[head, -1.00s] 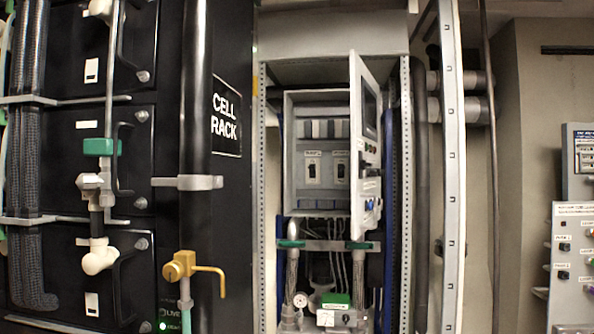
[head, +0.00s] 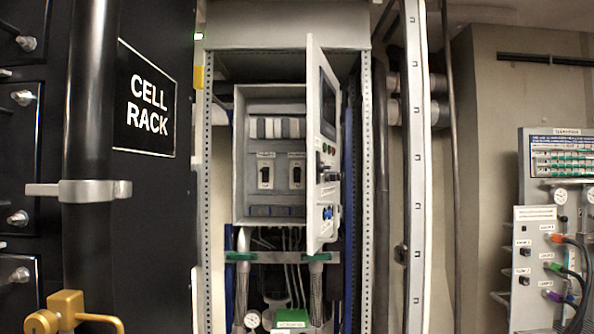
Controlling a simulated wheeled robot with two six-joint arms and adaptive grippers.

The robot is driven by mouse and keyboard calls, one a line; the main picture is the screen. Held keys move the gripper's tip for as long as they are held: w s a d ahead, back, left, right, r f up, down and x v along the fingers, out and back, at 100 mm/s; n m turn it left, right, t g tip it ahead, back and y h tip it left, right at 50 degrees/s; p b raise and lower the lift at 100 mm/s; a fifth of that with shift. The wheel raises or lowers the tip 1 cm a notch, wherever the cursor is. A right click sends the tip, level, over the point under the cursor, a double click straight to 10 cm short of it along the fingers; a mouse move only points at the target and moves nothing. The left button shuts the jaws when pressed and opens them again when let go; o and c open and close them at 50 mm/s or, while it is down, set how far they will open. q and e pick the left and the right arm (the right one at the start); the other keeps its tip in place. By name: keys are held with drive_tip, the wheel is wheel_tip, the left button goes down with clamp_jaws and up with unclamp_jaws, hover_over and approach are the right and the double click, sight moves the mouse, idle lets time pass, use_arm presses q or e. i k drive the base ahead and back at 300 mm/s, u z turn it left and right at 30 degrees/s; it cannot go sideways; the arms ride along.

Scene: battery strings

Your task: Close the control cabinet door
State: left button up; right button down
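The control cabinet (head: 239,160) is a grey box set in a metal frame, near the middle of the head view. Its door (head: 315,150) stands open, hinged on the right and swung out toward me, seen nearly edge-on. The door's outer face shows a dark screen, several small buttons and a blue knob, turned to the right. Inside the cabinet are two breaker switches (head: 281,171) below a row of grey modules. Neither of my grippers is in view.
A black cell rack (head: 150,230) with a thick vertical pipe (head: 90,130) and brass valve (head: 70,312) stands at the left. A perforated metal post (head: 416,160) rises right of the cabinet. A control panel with coloured cables (head: 535,260) is at far right. Hoses run below the cabinet.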

sight(324, 97)
drive_tip(key=k, duration=0.6)
drive_tip(key=z, duration=0.4)
drive_tip(key=i, duration=1.7)
drive_tip(key=u, duration=0.9)
